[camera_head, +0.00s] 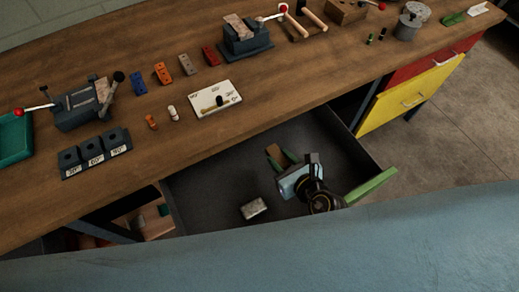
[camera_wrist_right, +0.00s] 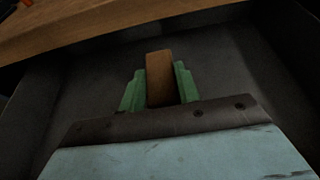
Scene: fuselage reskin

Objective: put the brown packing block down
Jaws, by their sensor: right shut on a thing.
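The brown packing block (camera_head: 273,151) is in my right gripper (camera_head: 281,159), over the open dark drawer (camera_head: 215,185). In the right wrist view the block (camera_wrist_right: 159,78) stands between the two green fingers (camera_wrist_right: 159,92), which close on its sides. Its far end sticks out past the fingertips. I cannot tell whether the block touches the drawer floor. My left gripper is not in view.
A grey metallic block (camera_head: 254,208) lies in the drawer, left of my right gripper. The drawer has dark walls and a green front (camera_head: 370,186).

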